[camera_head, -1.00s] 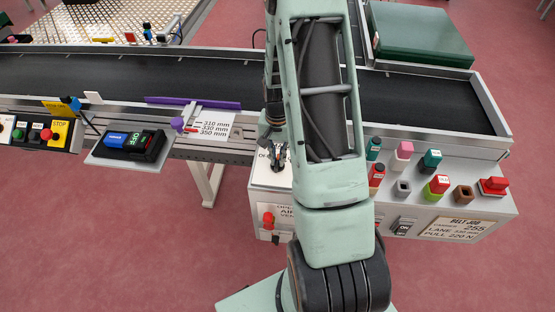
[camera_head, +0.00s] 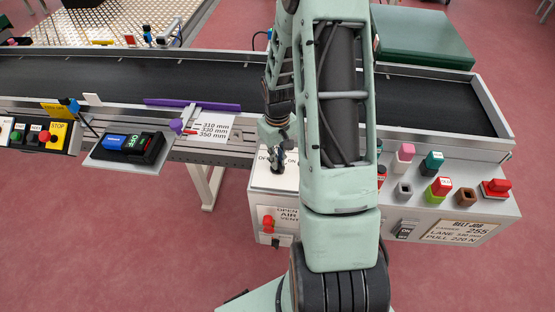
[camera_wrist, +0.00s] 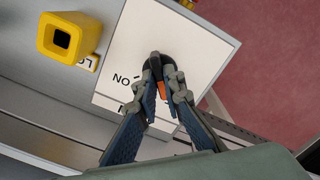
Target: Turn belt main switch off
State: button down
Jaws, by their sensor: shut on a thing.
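A switch with a black knob (camera_wrist: 158,60) and an orange mark (camera_wrist: 156,92) sits on a white plate (camera_wrist: 200,52) marked ON, upside down in the wrist view. My gripper (camera_wrist: 163,68) has its two fingers closed around the knob, which they largely hide. In the head view my gripper (camera_head: 272,158) is low over the white panel top (camera_head: 262,183) at the left end of the control box. Lettering shows on both sides of it there, partly covered. The exact angle of the knob cannot be told.
A yellow hollow square block (camera_wrist: 68,38) stands near the plate in the wrist view. The conveyor belt (camera_head: 200,78) runs behind. A red air vent valve (camera_head: 268,222) is on the front.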

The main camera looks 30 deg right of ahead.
jog(key=shift+n, duration=0.4)
jog(key=c, duration=2)
grip_release()
jog(key=shift+c, duration=0.2)
jog(key=shift+r, duration=0.1)
notch_tip(320, 180, up, 12)
